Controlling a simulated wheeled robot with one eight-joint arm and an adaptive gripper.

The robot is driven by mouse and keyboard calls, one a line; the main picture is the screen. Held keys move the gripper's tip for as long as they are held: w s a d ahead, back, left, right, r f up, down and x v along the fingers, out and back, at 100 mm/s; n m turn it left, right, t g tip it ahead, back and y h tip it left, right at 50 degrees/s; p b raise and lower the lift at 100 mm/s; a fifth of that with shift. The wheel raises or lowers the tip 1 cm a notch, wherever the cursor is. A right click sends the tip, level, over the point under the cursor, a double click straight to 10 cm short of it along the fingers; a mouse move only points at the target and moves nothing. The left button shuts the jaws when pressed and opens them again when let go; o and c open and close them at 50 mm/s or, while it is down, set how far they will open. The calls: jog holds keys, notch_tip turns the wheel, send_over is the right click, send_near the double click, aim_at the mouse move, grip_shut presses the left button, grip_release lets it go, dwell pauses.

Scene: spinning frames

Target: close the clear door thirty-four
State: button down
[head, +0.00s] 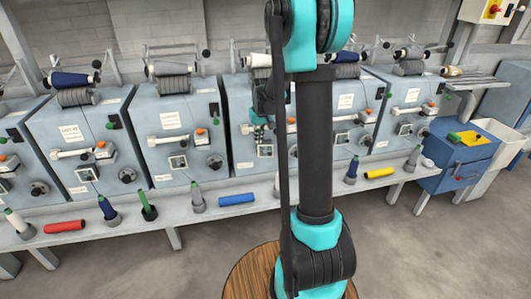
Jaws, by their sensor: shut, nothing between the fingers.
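A row of grey-blue spinning units stands along the wall. Several carry a small square framed window, such as the one on the second full unit from the left (179,162) and another on the middle unit (265,151). Their labels are too small to read, so I cannot tell which clear door is thirty-four, or whether it is open or shut. My gripper (260,138) is partly hidden behind my arm, in front of the middle unit, near its small window. It looks shut and empty. I cannot tell whether it touches the unit.
A grey ledge under the units holds spools, with red (64,226), blue (237,199) and yellow (380,173) tubes lying on it. A blue cabinet (455,160) and a white bin (490,150) stand at the right.

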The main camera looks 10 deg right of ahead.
aim_at(270, 155)
jog(key=s+a+m+h, duration=0.2)
jog(key=s+m+h, duration=0.25)
jog(key=m, duration=0.55)
jog(key=w+d+r+x, duration=0.1)
jog(key=w+x, duration=0.1)
jog(key=x, duration=0.9)
jog(key=shift+d+f+y, duration=0.15)
jog(key=shift+d+y, duration=0.15)
jog(key=shift+y, duration=0.15)
jog(key=shift+w, duration=0.15)
jog(key=shift+w+d, duration=0.35)
jog(key=shift+d, duration=0.35)
jog(key=shift+a, duration=0.2)
